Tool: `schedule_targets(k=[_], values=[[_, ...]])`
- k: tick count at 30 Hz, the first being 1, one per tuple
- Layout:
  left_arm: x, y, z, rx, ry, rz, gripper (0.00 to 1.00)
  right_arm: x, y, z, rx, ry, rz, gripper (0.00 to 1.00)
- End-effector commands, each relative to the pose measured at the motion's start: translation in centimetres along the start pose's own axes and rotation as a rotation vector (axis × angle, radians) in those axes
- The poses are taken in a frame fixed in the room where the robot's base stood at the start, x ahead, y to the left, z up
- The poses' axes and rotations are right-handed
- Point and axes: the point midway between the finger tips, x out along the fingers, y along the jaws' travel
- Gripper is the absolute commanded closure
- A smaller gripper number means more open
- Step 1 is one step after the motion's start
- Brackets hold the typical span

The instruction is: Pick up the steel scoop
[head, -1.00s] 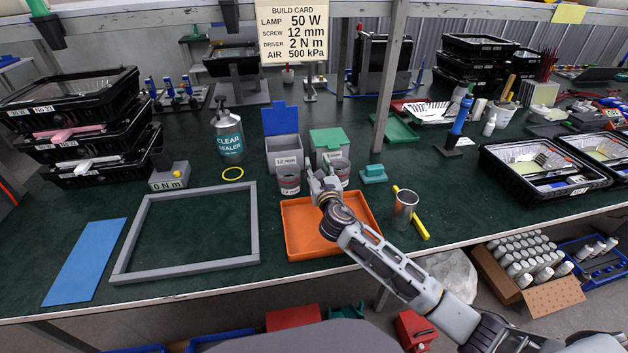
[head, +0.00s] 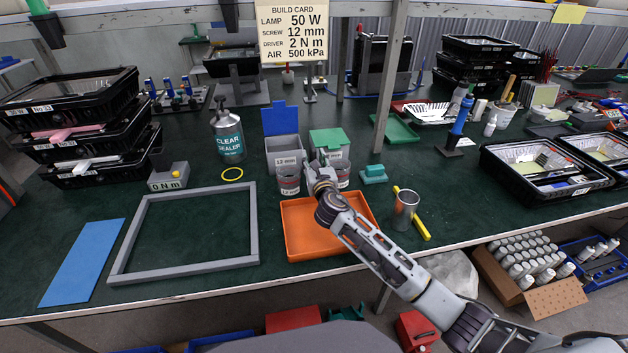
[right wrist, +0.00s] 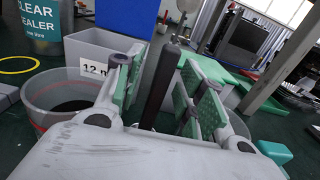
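A dark upright handle (right wrist: 162,85), which looks like the steel scoop's handle, stands slightly tilted between the fingers of my right gripper (right wrist: 158,92) in the right wrist view. The green-padded fingers are spread, with gaps beside the handle. The scoop's lower end is hidden. In the head view my right gripper (head: 318,172) is between two grey cups, the left cup (head: 289,180) and the right cup (head: 342,173), above the back edge of the orange tray. It hides the scoop there. My left gripper is not in view.
The orange tray (head: 295,251) looks empty. A blue-lidded bin (head: 284,155) and a green-lidded bin (head: 330,148) stand behind the cups. A metal cup (head: 405,210) and a yellow bar (head: 421,229) are to the right. A grey frame (head: 183,270) lies to the left.

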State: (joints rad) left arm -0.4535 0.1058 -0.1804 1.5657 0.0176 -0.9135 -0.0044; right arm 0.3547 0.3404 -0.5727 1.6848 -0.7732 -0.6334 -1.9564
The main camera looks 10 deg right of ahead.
Motion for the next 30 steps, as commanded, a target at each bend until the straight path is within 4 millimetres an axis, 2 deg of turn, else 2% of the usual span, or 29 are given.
schedule_targets(k=[1, 9, 30], values=[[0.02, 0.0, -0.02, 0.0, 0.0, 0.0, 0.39, -0.01, 0.0, -0.01, 0.0, 0.0, 0.0, 0.67], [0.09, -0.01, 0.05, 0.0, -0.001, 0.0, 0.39, -0.01, 0.0, -0.02, 0.0, 0.0, 0.0, 1.0], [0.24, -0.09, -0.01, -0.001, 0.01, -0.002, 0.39, 0.0, -0.01, 0.68, 0.0, -0.001, 0.0, 1.0]])
